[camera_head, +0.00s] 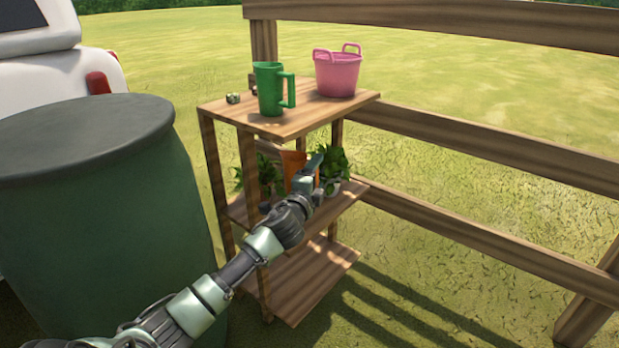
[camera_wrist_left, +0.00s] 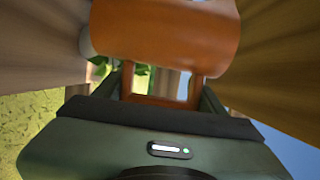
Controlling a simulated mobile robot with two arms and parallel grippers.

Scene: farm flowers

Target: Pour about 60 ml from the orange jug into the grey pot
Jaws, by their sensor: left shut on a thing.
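The orange jug (camera_head: 291,160) is at the middle shelf of the wooden rack, partly hidden by my left gripper (camera_head: 313,170). In the left wrist view the jug's round body (camera_wrist_left: 165,40) fills the top, and its handle lies between my fingers. My left gripper is shut on the jug's handle. I cannot tell whether the jug touches the shelf. Leafy plants (camera_head: 334,160) stand on both sides of it. The grey pot cannot be made out clearly; a pale grey edge (camera_wrist_left: 85,41) shows beside the jug in the wrist view. My right gripper is out of view.
The top shelf (camera_head: 308,117) is close above the jug and carries a green jug (camera_head: 270,88) and a pink tub (camera_head: 337,74). Rack posts (camera_head: 249,170) stand close by. A large green barrel (camera_head: 100,215) is at left and a wooden fence (camera_head: 480,135) behind. The bottom shelf is bare.

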